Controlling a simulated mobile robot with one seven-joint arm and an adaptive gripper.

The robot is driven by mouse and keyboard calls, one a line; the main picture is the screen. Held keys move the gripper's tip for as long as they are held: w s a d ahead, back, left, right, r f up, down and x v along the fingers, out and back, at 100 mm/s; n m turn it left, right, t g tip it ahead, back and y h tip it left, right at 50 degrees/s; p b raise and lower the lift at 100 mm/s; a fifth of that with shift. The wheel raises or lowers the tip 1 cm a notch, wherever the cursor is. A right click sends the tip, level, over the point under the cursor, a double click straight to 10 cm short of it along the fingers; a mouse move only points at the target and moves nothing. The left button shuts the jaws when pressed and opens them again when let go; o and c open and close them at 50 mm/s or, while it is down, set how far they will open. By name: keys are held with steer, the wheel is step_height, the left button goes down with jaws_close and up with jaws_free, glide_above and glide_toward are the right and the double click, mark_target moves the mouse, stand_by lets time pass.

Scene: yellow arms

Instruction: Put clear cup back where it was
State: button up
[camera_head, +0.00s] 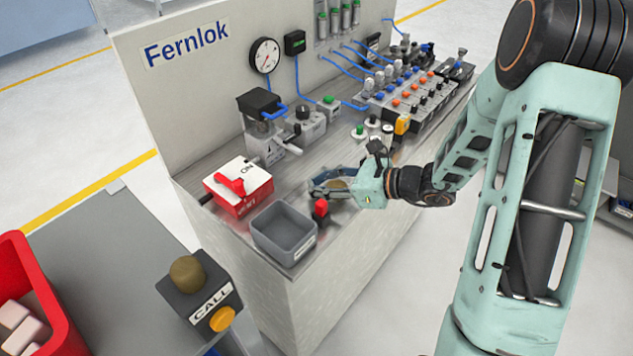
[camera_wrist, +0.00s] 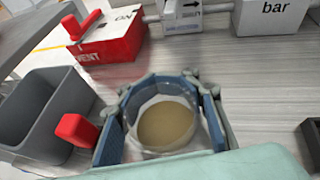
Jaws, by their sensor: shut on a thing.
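The clear cup (camera_wrist: 165,124) is a see-through round cup with a tan, brownish bottom or content. It sits between the blue-padded fingers of my gripper (camera_wrist: 160,112) in the wrist view, and the fingers touch it on both sides. In the head view my gripper (camera_head: 330,187) is low over the steel bench top, to the right of a grey bin. I cannot tell whether the cup touches the bench.
A red-and-white valve box (camera_head: 240,185) is behind the bin. Gauges, valves and blue hoses fill the bench's back. A call button box (camera_head: 202,295) is at front left.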

steer(key=shift+f, duration=0.2)
steer(key=o, duration=1.2)
steer(key=shift+o, duration=0.2)
steer(key=shift+r, duration=0.1)
steer(key=shift+r, duration=0.2)
steer(key=v, duration=1.2)
steer(key=shift+f, duration=0.1)
